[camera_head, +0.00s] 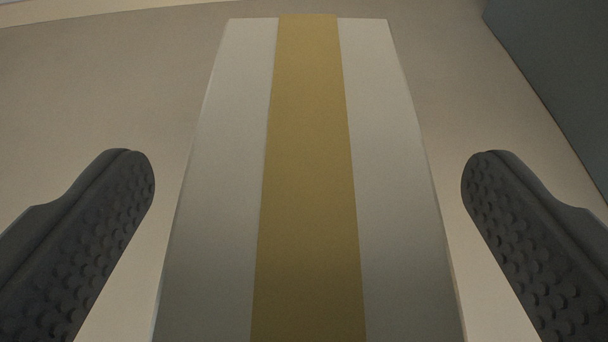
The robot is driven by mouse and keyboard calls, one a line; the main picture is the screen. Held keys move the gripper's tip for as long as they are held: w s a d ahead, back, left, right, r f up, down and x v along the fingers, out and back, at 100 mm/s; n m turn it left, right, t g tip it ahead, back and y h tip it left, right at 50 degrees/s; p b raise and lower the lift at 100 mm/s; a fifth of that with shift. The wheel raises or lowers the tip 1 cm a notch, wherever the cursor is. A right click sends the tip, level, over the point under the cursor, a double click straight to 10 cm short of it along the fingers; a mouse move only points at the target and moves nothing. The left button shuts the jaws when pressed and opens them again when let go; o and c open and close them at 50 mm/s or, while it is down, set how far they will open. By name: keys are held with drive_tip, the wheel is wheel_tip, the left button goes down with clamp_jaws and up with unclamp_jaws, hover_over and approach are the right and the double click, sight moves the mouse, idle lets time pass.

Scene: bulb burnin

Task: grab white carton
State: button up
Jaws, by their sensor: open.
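The white carton (215,210) fills the middle of the head camera view and runs out of the bottom edge. A broad yellow-brown stripe runs along its length. My gripper (308,175) is open, with one dark studded finger on each side of the carton. A gap shows between each fingertip and the carton's side, so neither appears to touch it. The carton's near end is cut off by the frame.
A plain beige surface (110,80) surrounds the carton. A dark grey-blue panel or wall (560,60) stands at the upper right. A paler strip (60,12) crosses the upper left corner. The surface left of the carton is clear.

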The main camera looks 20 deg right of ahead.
drive_tip(key=shift+x, duration=0.8)
drive_tip(key=c, duration=1.5)
drive_tip(key=shift+r, duration=0.1)
